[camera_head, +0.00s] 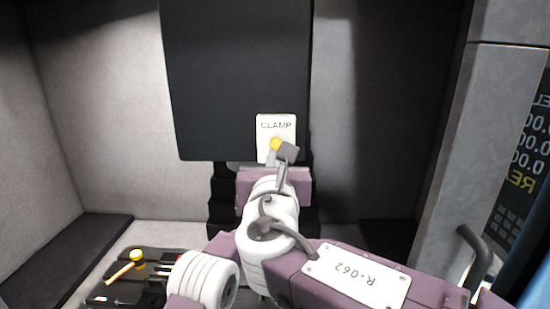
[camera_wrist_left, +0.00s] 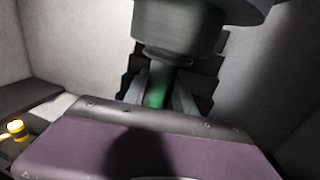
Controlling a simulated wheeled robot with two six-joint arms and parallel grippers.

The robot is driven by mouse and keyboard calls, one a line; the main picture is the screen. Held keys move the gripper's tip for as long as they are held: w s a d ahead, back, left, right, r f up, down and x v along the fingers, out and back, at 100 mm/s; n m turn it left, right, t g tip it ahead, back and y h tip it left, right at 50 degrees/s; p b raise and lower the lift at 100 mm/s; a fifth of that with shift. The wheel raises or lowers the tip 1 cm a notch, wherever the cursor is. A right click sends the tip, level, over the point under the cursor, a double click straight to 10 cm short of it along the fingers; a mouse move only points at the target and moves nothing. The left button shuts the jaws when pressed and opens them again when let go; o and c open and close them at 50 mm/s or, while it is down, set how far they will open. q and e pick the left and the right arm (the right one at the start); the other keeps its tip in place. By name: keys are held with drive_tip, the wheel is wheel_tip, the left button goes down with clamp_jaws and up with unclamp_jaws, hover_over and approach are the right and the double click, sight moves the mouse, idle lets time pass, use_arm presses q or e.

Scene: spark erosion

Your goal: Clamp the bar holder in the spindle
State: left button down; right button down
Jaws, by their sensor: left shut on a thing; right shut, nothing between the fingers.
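The dark round spindle (camera_wrist_left: 180,35) hangs at the top of the left wrist view. Right under it is the bar holder, a green piece (camera_wrist_left: 157,88) between the fingers of my left gripper (camera_wrist_left: 162,100), which is shut on it. The holder's top meets the spindle's shadowed underside; I cannot tell how far it is inside. In the head view the spindle and holder are hidden. There, my right gripper (camera_head: 287,151) is shut and empty at the yellow button (camera_head: 275,144) on the white CLAMP plate (camera_head: 276,124). It overlaps the button's edge; contact is unclear.
The CLAMP plate is on a large black head panel (camera_head: 235,70). Pale walls enclose the space. A control panel (camera_head: 520,160) and a grey handle (camera_head: 478,255) are at the right.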

use_arm(q)
drive_tip(key=shift+r, duration=0.3)
